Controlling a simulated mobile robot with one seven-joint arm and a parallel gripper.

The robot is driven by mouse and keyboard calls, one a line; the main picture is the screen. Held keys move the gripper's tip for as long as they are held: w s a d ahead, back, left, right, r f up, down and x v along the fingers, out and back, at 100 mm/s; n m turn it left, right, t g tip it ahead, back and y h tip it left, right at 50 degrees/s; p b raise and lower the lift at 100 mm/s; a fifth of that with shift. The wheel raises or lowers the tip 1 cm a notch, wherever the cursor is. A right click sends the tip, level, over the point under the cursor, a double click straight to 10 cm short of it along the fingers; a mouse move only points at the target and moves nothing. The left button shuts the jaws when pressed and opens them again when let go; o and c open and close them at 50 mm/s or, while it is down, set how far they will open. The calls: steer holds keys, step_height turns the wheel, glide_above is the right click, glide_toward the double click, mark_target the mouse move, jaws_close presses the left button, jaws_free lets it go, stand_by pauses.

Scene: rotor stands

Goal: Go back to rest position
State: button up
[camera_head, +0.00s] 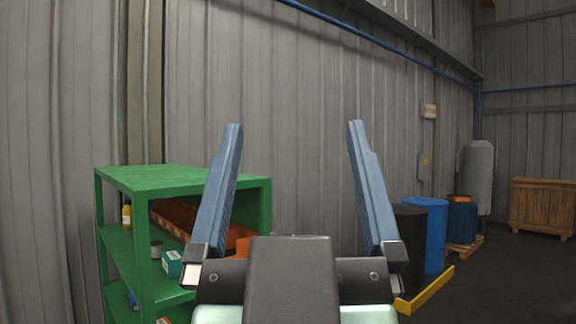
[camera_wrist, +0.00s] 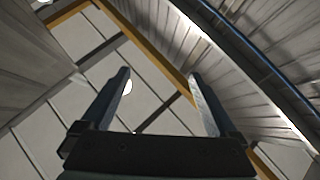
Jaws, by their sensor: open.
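My gripper (camera_head: 295,125) stands upright in the middle of the head view, with its two blue fingers spread wide apart. It is open, and nothing is between the fingers. In the wrist view my gripper (camera_wrist: 160,75) is also open and empty, against the ceiling panels and upper walls. No rotor or rotor stand can be made out in either view.
A green shelf (camera_head: 180,178) with small items stands at the left. Blue barrels (camera_head: 428,235), a yellow floor barrier (camera_head: 426,291), a grey tank (camera_head: 478,175) and a wooden crate (camera_head: 542,205) are at the right. Dark floor (camera_head: 500,275) is clear there.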

steer(key=shift+s+a+r+t+y, duration=0.2)
steer(key=shift+s+r+t+y, duration=0.1)
steer(key=shift+s+r, duration=0.3)
